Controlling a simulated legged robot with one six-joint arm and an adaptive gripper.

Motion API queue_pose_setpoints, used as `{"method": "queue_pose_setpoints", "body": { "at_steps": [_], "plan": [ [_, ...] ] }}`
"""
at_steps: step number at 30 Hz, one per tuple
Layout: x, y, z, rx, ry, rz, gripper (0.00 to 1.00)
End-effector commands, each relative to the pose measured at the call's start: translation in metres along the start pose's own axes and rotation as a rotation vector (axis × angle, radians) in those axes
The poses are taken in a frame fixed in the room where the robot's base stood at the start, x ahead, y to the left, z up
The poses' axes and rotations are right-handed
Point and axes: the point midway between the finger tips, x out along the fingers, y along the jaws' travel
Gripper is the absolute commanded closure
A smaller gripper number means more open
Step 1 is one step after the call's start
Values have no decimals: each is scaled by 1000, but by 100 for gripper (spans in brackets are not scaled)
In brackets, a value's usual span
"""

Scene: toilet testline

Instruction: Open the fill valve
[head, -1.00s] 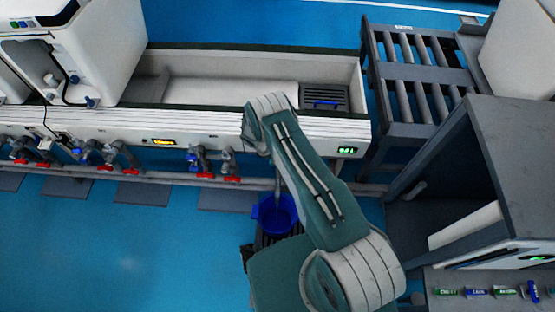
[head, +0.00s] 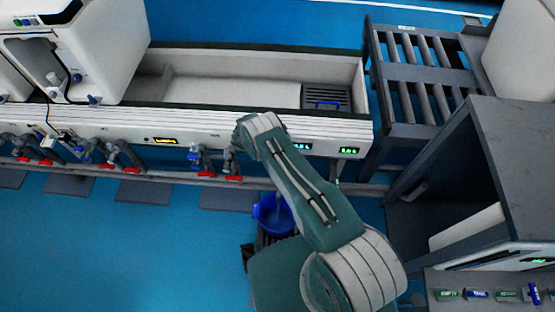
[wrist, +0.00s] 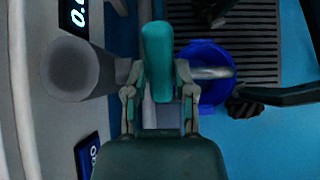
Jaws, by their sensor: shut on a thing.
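My gripper (wrist: 158,88) is shut on a teal, rounded lever handle (wrist: 158,48) in the wrist view, with one finger on each side of it. The handle points up in that view, and I take it to be the fill valve's handle. A thick grey pipe (wrist: 72,70) lies just left of it. In the head view my arm reaches to the white testline front (head: 395,165), and its end hides the gripper and the valve.
A blue bucket (head: 268,213) stands on the floor below; it also shows in the wrist view (wrist: 222,57). Several red-handled valves (head: 131,170) line the pipes to the left. A dark roller rack (head: 385,60) and a grey cabinet (head: 515,140) stand right.

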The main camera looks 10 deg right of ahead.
Motion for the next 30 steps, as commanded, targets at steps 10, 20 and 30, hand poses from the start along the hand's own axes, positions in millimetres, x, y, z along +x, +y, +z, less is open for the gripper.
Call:
{"method": "queue_pose_setpoints", "body": {
  "at_steps": [10, 20, 30],
  "plan": [
    [1, -2, 0, -2, -1, -4, 31],
    [-17, 0, -1, 0, 2, 1, 31],
    [-87, -2, 0, -1, 0, 0, 31]
  ]
}}
